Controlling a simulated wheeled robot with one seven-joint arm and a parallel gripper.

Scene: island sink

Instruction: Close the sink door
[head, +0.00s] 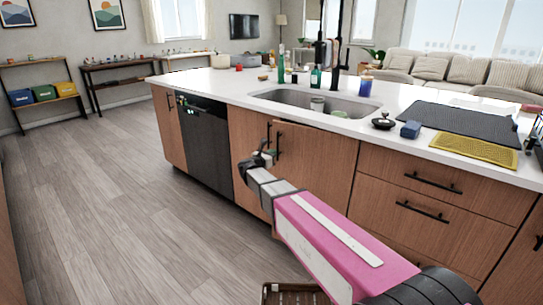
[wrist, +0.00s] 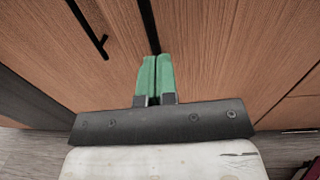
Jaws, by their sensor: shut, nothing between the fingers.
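The sink cabinet under the sink (head: 318,102) has two wooden doors with black upright handles. The left door (head: 245,140) looks flush with the front. The right door (head: 315,165) seems slightly ajar, its left edge standing a little proud. My gripper (head: 268,154) is in front of the line where the doors meet. In the wrist view its green fingertips (wrist: 155,78) are together and empty, pointing at a dark strip between the left door (wrist: 60,50) and the right door (wrist: 210,50). I cannot tell whether they touch the wood.
A black dishwasher (head: 203,145) stands left of the cabinet, and drawers (head: 430,200) are to the right. The white countertop (head: 225,83) overhangs above. Open wooden floor (head: 110,210) lies to the left. A brown slatted object (head: 290,294) is at the bottom.

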